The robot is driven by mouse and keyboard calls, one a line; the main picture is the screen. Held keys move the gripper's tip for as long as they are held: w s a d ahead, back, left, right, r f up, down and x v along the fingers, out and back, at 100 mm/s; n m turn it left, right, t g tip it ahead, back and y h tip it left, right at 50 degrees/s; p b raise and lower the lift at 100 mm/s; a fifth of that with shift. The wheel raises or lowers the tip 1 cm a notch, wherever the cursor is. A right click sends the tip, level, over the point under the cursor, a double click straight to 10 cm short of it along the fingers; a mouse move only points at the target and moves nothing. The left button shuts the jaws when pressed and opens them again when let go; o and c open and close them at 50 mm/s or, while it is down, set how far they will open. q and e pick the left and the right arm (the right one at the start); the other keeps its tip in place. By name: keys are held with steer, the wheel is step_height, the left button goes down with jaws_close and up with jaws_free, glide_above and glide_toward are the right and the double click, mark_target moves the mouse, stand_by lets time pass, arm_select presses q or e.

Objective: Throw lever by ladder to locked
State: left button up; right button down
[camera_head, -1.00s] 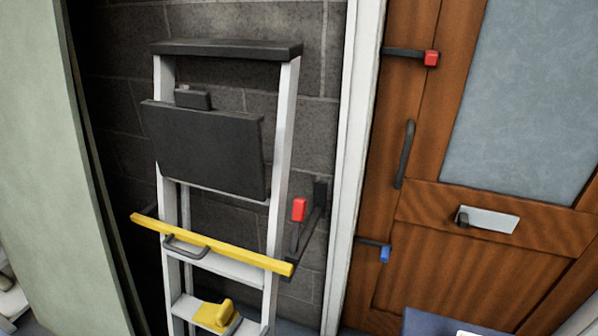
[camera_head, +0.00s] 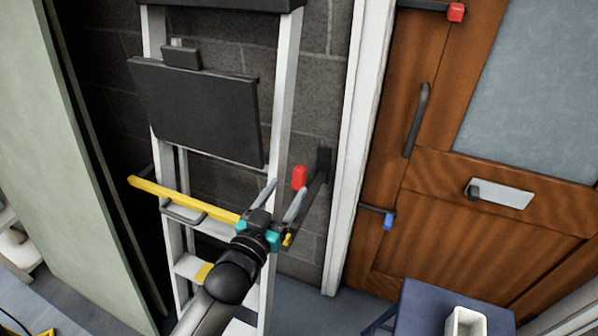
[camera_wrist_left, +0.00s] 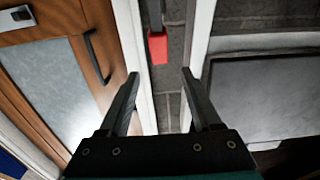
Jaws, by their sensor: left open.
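The lever by the ladder has a red handle (camera_head: 299,178) and a dark mount on the block wall, right of the ladder (camera_head: 285,100). My left gripper (camera_head: 288,187) is open and empty, in front of the ladder's right rail and just short of the handle. In the left wrist view the red handle (camera_wrist_left: 158,48) appears between and beyond the two open fingertips (camera_wrist_left: 160,73), with no contact visible. My arm and gripper hide the lower part of the lever. My right gripper is not in view.
A yellow bar (camera_head: 180,200) crosses the ladder beside my gripper. The wooden door (camera_head: 440,240) at right carries a red-handled lever (camera_head: 456,12) and a blue-handled one (camera_head: 388,222). A blue table (camera_head: 425,300) stands low right. A green panel (camera_head: 70,180) stands left.

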mark_target(298, 173)
arm_select(q)
steer(key=b+x, duration=0.1)
steer(key=x, duration=0.6)
steer(key=shift+w+d+b, duration=0.1)
steer(key=shift+w+b, duration=0.2)
jaws_close()
stand_by(1.2)
